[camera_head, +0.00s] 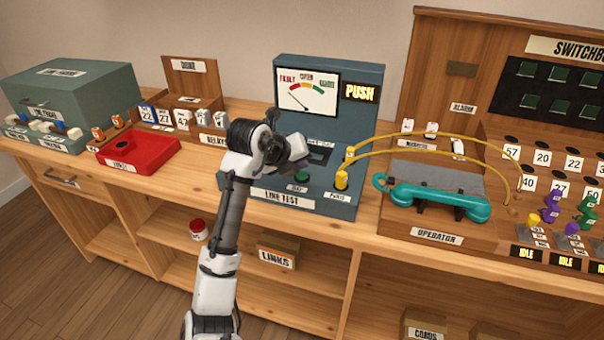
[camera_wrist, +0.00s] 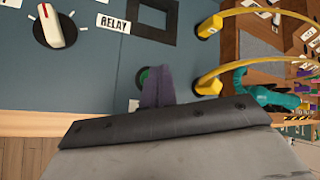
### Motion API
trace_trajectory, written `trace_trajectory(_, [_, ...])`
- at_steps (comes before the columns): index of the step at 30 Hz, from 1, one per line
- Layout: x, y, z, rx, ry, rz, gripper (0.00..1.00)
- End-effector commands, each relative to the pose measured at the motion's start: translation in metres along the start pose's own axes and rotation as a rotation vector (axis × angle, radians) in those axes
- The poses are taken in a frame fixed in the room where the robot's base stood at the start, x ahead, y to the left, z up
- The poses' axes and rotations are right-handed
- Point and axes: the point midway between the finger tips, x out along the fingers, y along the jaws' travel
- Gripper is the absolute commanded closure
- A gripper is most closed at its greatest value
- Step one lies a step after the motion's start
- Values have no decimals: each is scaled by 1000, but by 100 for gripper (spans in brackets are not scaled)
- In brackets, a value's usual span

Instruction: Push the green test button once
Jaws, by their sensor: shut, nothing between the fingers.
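The green test button (camera_head: 302,176) sits low on the front of the blue-grey line test box (camera_head: 335,130), beside a small white label. In the wrist view the green button (camera_wrist: 143,76) is partly hidden behind my fingers. My gripper (camera_head: 302,164) is shut and empty, its fingertips right by the button. In the wrist view my gripper (camera_wrist: 157,72) overlaps the button's right side; I cannot tell whether it touches. The box's "PUSH" sign (camera_head: 360,91) is lit yellow. The meter (camera_head: 307,92) needle points to the upper left.
A yellow plug (camera_head: 341,179) with yellow cords stands right of the button. A white knob (camera_wrist: 54,27) is on the same panel. A teal handset (camera_head: 438,198) rests on the operator set at right. A red tray (camera_head: 138,150) lies left on the wooden counter.

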Motion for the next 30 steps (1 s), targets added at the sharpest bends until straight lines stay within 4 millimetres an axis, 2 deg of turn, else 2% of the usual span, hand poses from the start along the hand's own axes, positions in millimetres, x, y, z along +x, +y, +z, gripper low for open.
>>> trace_trajectory(30, [6,4,-4,0,0,0,100])
